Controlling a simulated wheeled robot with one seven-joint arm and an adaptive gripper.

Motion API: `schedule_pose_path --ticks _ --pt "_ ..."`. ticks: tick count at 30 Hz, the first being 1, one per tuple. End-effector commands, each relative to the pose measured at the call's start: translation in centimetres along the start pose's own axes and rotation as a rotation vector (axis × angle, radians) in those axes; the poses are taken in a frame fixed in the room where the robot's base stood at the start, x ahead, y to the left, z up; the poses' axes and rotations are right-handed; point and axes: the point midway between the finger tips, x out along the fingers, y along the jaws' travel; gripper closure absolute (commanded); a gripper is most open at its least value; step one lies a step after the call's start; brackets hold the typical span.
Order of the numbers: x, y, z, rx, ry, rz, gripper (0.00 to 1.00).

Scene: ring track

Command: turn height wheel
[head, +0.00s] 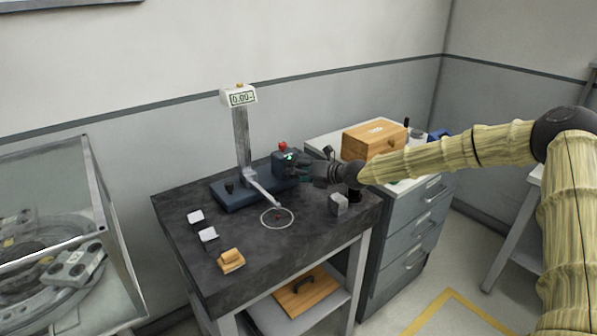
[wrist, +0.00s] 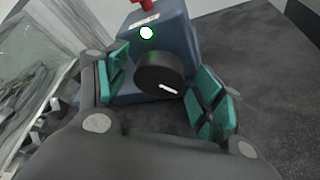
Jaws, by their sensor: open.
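The height wheel (wrist: 160,74) is a dark round knob with a white mark, on the front of a blue-grey box (wrist: 172,25) in the wrist view. The box carries a lit green-white light and a red top part. In the head view the box (head: 283,160) stands at the right end of the height gauge's base, and the wheel is hidden or too small to tell. My gripper (wrist: 166,92) is open, its green-padded fingers to the left and right of the wheel. I see no clear contact with the wheel. In the head view my gripper (head: 312,171) reaches the box from the right.
The gauge column (head: 242,140) bears a display reading about 0.00. Its arm ends above a circle on the dark table (head: 245,240). A grey block (head: 338,204), white pieces (head: 208,235) and a wooden block (head: 231,260) stand on it. A wooden box (head: 374,139) is behind my arm.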

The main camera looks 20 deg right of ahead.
Motion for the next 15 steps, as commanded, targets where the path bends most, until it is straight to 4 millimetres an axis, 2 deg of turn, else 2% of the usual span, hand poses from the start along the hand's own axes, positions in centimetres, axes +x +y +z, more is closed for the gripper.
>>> schedule_pose_path --ticks 6,8,14,15 --pt "0.01 -0.03 0.0 0.0 0.0 0.0 0.32" --pt "0.01 -0.03 0.0 0.0 0.0 0.0 0.41" --pt "0.0 -0.04 0.0 0.0 0.0 -0.001 0.78" --pt "0.0 -0.05 0.0 0.0 0.0 -0.001 0.78"
